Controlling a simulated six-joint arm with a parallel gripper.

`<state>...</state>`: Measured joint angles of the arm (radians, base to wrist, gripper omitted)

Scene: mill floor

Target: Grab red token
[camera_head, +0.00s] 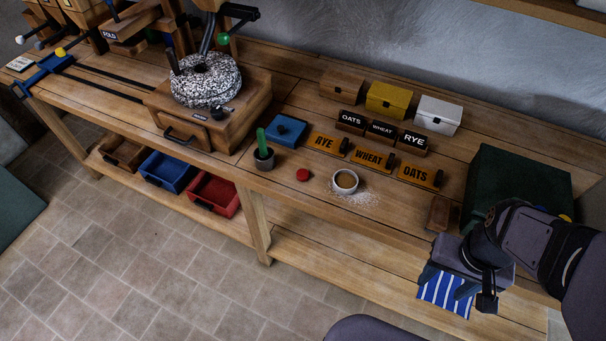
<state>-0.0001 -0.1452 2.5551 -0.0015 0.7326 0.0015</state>
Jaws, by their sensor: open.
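The red token (303,175) is a small round piece lying on the workbench, near its front edge. It sits between the dark pot with a green piece in it and the small bowl. Nothing covers it. My gripper (458,288) is at the lower right, open, with its fingers pointing down by the bench's front edge. It is well to the right of the token and apart from it. A blue-and-white striped cloth (443,289) shows between and behind the fingers; I cannot tell whether they touch it.
The pot (264,157) and the bowl (345,181), with spilled powder, flank the token. Behind stand a blue box (286,129) and label plates (373,158). A millstone (205,80) is at left, a dark green box (519,185) at right. Bench front (385,222) is fairly clear.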

